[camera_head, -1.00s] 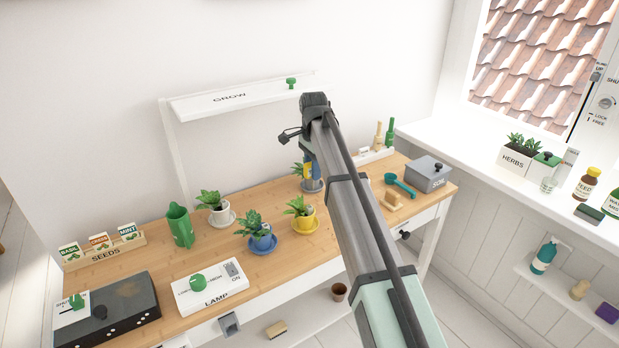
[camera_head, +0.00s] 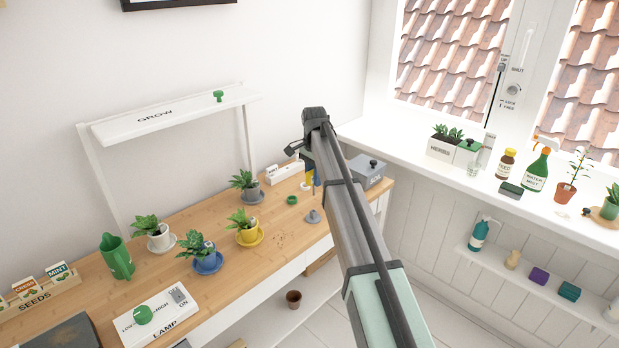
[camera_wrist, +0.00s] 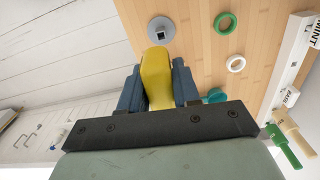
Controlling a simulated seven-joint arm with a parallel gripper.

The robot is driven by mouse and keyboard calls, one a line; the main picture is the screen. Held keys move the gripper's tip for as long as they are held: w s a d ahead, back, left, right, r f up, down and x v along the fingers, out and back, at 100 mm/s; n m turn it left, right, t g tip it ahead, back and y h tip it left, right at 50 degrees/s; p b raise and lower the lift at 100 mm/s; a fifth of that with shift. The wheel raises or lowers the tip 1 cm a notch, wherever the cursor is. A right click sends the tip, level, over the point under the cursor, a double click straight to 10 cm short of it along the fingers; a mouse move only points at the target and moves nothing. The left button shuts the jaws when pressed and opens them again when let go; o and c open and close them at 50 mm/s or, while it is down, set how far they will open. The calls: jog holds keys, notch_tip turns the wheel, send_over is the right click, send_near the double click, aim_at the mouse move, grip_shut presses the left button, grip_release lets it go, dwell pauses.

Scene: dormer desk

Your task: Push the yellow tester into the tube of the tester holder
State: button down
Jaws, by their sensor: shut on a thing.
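My gripper (camera_wrist: 158,88) is shut on the yellow tester (camera_wrist: 157,66), which sits between its two blue fingers in the wrist view. The gripper also shows in the head view (camera_head: 312,172), above the right part of the desk and partly hidden by my arm. A grey round piece with a dark square opening, which looks like the tester holder (camera_wrist: 161,30), lies just beyond the tester's far end in the wrist view. In the head view the holder (camera_head: 313,216) stands near the desk's front edge, below the gripper. The tester appears apart from it; its tip is hard to make out.
A green ring (camera_wrist: 226,23) and a white ring (camera_wrist: 236,64) lie on the desk beside the holder. Potted plants stand to the left, including a yellow pot (camera_head: 249,234). A grey box (camera_head: 367,171) stands at the right end. Bare wood lies left of the holder.

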aim_at(314, 190)
jog(key=shift+n, duration=0.4)
jog(key=shift+f, duration=0.15)
jog(key=shift+f, duration=2.75)
jog(key=shift+f, duration=2.05)
jog(key=c, duration=0.7)
grip_release()
jog(key=shift+c, duration=0.2)
notch_tip(314, 190, up, 14)
jog(key=shift+f, duration=0.1)
